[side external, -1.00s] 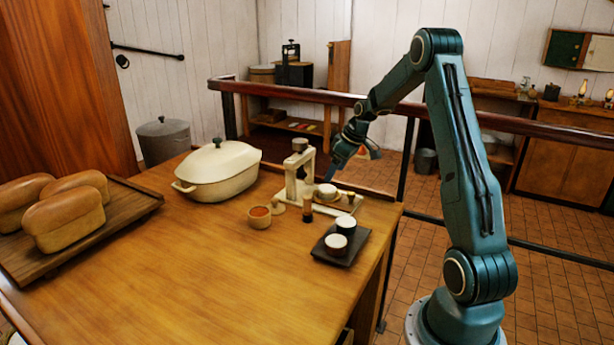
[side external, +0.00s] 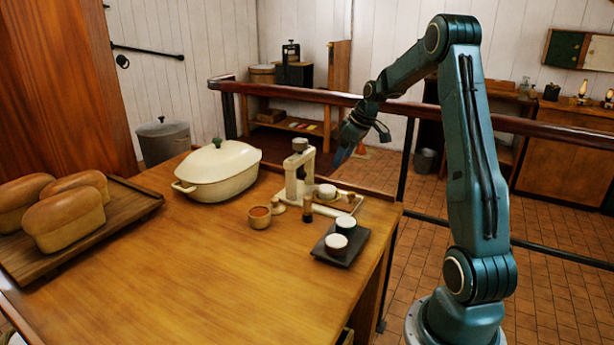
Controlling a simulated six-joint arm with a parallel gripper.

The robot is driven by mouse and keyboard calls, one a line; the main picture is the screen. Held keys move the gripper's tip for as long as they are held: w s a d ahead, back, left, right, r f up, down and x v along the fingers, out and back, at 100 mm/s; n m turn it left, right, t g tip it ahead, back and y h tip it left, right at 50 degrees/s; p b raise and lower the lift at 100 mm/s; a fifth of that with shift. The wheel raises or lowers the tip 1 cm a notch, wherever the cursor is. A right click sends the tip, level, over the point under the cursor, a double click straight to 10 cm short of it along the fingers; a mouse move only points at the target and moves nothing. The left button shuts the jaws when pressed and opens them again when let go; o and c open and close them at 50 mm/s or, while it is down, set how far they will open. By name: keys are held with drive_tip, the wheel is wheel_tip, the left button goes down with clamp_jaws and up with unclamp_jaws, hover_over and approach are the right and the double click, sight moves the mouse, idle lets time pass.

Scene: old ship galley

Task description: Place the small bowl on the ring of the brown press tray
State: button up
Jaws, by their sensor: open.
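A small white bowl (side external: 327,191) sits upright on the press tray (side external: 347,209), a brown-topped tray with a pale edge in front of the cream press (side external: 291,189). The bowl is on the tray's far side, near the press. The ring under it is too small to make out, so I cannot tell how well the bowl is centred on it. My gripper (side external: 340,158) is open and empty, above and a little right of the bowl, clear of it and pointing down. Its fingers are small in this view.
A dark tray (side external: 341,262) with two dark, pale-topped cups (side external: 335,243) stands in front. A small wooden bowl (side external: 259,217), a little bottle (side external: 307,208) and a cream lidded pot (side external: 218,172) are to the left. Bread loaves lie far left. The front of the table is clear.

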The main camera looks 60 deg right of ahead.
drive_tip(key=s+a+r, duration=0.2)
drive_tip(key=a+r, duration=0.3)
drive_tip(key=a, duration=0.6)
drive_tip(key=s+a+r, duration=0.1)
drive_tip(key=a+r, duration=0.5)
drive_tip(key=a, duration=0.5)
drive_tip(key=s+a+t, duration=0.1)
drive_tip(key=s+a, duration=1.3)
drive_tip(key=s, duration=0.2)
drive_tip(key=shift+s+f, duration=0.25)
drive_tip(key=shift+f, duration=0.1)
